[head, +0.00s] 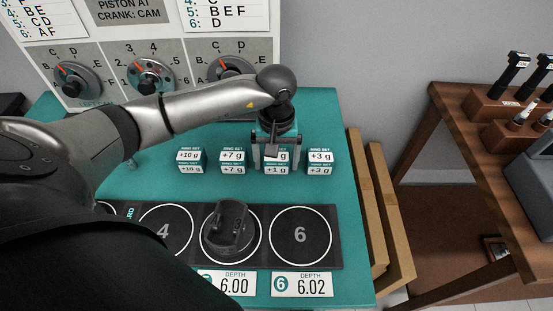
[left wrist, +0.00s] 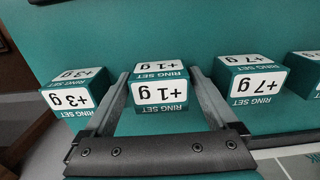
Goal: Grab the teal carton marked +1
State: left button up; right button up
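The teal carton marked +1 g (head: 278,168) stands on the teal bench in the head view, in a row of small cartons. My left gripper (head: 275,160) is over it, and its fingers and palm hide part of the carton's top. In the left wrist view the +1 g carton (left wrist: 159,88) sits between the two fingers of the left gripper (left wrist: 160,95). The fingers are spread on both sides of it, with a narrow gap showing at least on the right side. My right gripper is not in view.
The +7 g carton (head: 233,162) and +3 g carton (head: 320,162) stand close on either side; the +10 g carton (head: 191,161) is farther left. A dark numbered strip (head: 268,225) with a dark part on it lies in front. A dial panel (head: 150,50) rises behind.

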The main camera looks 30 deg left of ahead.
pick_arm(q)
jog(key=c, duration=1.1)
jog(key=shift+r, duration=0.15)
jog(key=shift+c, duration=0.2)
